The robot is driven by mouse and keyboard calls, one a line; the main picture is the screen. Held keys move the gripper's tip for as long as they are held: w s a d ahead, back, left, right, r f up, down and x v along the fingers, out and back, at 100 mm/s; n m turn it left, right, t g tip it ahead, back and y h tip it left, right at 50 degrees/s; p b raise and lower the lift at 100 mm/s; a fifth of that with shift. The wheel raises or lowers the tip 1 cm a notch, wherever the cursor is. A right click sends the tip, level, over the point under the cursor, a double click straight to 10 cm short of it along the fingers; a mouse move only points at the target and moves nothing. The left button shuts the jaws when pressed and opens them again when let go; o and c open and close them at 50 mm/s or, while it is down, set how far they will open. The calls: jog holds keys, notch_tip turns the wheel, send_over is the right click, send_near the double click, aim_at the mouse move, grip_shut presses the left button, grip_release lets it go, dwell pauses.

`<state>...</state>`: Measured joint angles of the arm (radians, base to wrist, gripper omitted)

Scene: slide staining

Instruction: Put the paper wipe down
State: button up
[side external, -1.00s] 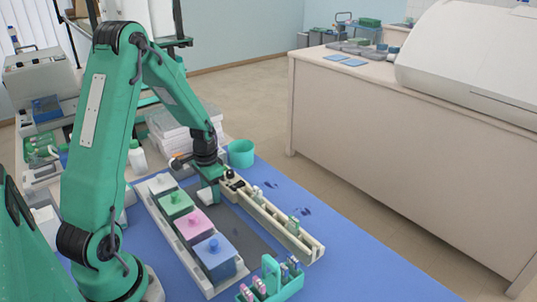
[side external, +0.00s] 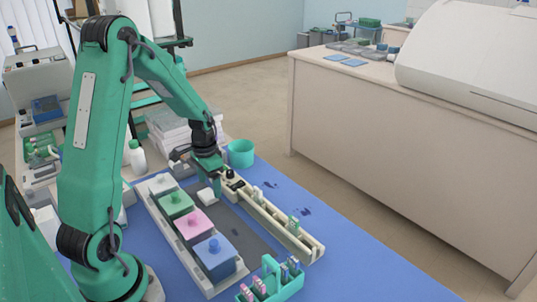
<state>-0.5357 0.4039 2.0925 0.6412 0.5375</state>
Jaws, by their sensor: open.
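My gripper (side external: 213,183) is open, low over the grey strip between the row of lidded jars and the long cream rack. A small white piece (side external: 205,195), which looks like the paper wipe, shows just below and left of the fingers. It is too small to tell whether it touches a finger or lies fully on the surface. The fingertips are partly hidden by the gripper itself.
Lidded jars, white, green (side external: 176,204), pink (side external: 194,222) and blue (side external: 215,254), stand in a tray on the left. The cream rack (side external: 285,238) holds slides. A teal cup (side external: 241,153) stands behind; a green slide carrier (side external: 273,283) is in front.

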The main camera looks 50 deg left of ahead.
aim_at(212, 194)
notch_tip(212, 194, up, 9)
dwell(0.4)
jog(key=shift+r, duration=0.1)
dwell(0.4)
jog(key=s+d+r+t, duration=0.2)
jog(key=s+d+r, duration=0.3)
jog(key=d, duration=0.5)
jog(key=s+d+r+t, duration=0.3)
jog(key=s+d+r, duration=0.3)
jog(key=d, duration=0.4)
jog(key=shift+r+t, duration=0.3)
jog(key=shift+r, duration=0.25)
jog(key=shift+o, duration=0.7)
